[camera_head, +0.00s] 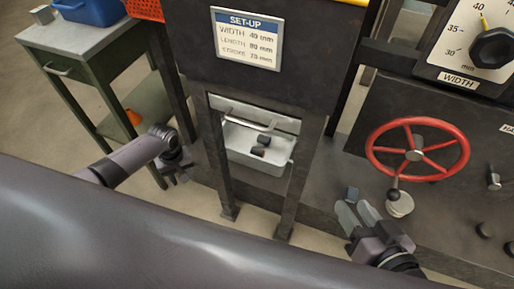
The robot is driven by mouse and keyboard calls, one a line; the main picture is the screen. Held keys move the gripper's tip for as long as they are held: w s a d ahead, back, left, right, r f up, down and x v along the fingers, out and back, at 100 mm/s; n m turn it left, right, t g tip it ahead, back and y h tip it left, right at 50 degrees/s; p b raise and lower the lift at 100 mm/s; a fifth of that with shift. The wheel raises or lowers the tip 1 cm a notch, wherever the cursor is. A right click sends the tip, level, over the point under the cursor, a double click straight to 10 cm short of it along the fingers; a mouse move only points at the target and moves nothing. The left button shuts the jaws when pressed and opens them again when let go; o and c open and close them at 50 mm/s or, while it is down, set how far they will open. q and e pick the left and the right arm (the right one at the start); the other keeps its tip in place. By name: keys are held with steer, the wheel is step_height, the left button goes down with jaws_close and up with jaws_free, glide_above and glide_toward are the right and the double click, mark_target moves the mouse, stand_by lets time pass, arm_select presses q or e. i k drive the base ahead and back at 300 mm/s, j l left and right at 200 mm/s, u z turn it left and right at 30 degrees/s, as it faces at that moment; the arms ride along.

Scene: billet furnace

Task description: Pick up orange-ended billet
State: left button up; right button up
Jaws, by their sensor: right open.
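Two small dark billets lie in a pale metal tray (262,166) under the machine's set-up sign. The nearer billet (257,152) seems to have a brownish-orange end, though it is too small to be sure. The farther billet (264,139) looks dark all over. My right gripper (357,213) is open at the lower right, below the red handwheel and well to the right of the tray.
Dark machine legs (214,160) flank the tray opening. A red handwheel (417,149) and a width dial (491,47) are on the right. A green cart (78,55) at left carries a blue bin (92,10); an orange object (133,117) is on its lower shelf.

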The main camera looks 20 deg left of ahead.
mark_target(259, 153)
steer(key=i+j+z, duration=0.1)
steer(key=j+z, duration=0.3)
steer(key=j, duration=0.35)
steer(key=j+z, duration=0.35)
steer(key=i+j+z, duration=0.1)
steer(key=z, duration=0.25)
steer(key=j+z, duration=0.25)
steer(key=z, duration=0.2)
steer(key=i+j, duration=0.05)
